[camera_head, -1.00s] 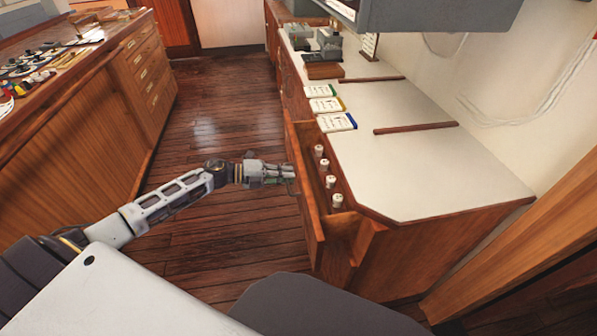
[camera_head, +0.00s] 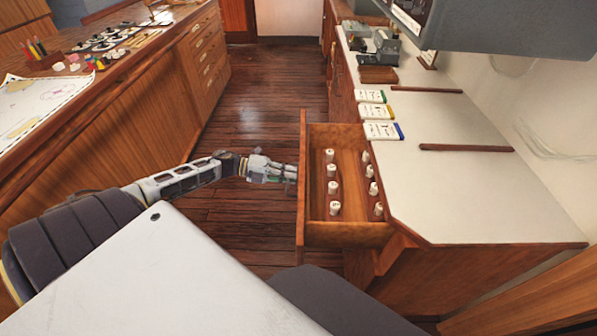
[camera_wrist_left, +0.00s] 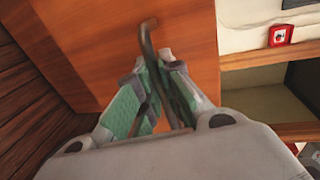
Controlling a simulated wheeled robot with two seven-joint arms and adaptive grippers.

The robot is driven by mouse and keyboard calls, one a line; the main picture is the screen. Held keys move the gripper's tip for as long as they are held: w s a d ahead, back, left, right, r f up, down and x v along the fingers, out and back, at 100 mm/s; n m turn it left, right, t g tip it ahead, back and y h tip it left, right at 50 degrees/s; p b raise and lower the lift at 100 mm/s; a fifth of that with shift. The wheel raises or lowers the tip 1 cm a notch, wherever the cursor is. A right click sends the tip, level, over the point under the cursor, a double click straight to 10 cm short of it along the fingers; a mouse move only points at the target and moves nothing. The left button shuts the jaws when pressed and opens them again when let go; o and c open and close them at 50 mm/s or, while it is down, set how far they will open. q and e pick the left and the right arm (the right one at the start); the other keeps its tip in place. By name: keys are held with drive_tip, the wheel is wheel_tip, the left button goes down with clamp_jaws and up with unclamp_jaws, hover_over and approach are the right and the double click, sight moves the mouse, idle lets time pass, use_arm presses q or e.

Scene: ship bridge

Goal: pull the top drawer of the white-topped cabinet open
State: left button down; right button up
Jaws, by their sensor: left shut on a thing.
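The white-topped cabinet (camera_head: 465,185) stands on the right. Its top drawer (camera_head: 347,236) is pulled well out, and several small white-topped pieces stand inside in two rows. My left gripper (camera_head: 290,172) is at the outer face of the drawer front. In the left wrist view my left gripper (camera_wrist_left: 165,95) is shut on the dark curved drawer handle (camera_wrist_left: 149,42), with the brown drawer front (camera_wrist_left: 110,40) behind it. The handle is hidden in the head view. My right gripper is not in view.
Packs of cards (camera_head: 380,131) and dark wooden strips (camera_head: 465,148) lie on the white top. A wooden counter with drawers (camera_head: 150,105) stands on the left. The plank floor (camera_head: 255,110) between them is clear. A grey monitor housing (camera_head: 500,30) overhangs the cabinet.

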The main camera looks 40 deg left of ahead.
use_arm(q)
drive_tip(key=shift+f+p+v, duration=0.2)
drive_tip(key=shift+p+v, duration=0.1)
drive_tip(key=shift+v, duration=0.8)
drive_tip(key=c, duration=1.5)
unclamp_jaws()
drive_tip(key=shift+c, duration=0.2)
drive_tip(key=shift+s+a, duration=0.1)
drive_tip(key=shift+a, duration=0.05)
drive_tip(key=v, duration=1.1)
drive_tip(key=shift+s+a, duration=0.15)
drive_tip(key=shift+a, duration=0.15)
drive_tip(key=shift+r, duration=0.1)
